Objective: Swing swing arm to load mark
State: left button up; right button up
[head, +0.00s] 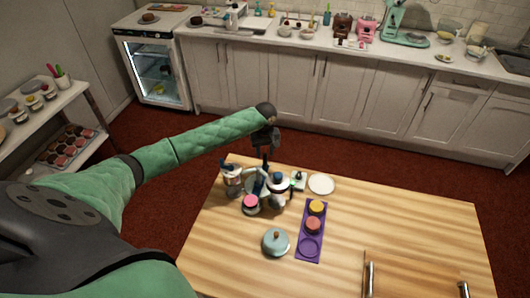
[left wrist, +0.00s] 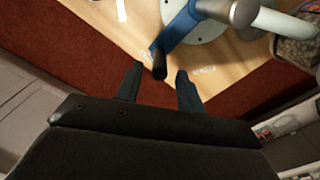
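The swing arm (left wrist: 180,28) shows in the left wrist view as a blue bar ending in a dark upright peg (left wrist: 159,64). It belongs to a pale turntable device (head: 256,184) near the table's far left corner in the head view. My left gripper (left wrist: 158,88) is open, with one finger on each side of the peg in the picture; contact is not clear. In the head view my left gripper (head: 266,150) points down over the table's far edge. Small white markings (left wrist: 204,70) lie on the wood near the peg; I cannot read which is the load mark.
A pink-topped stand (head: 250,203), a teal lidded dish (head: 276,242), a white plate (head: 321,184) and a purple tray (head: 308,246) with round cakes stand on the wooden table (head: 400,225). The table's right part is mostly clear. Red floor lies beyond its edge.

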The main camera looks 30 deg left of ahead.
pick_arm(q)
jog(key=shift+r, duration=3.25)
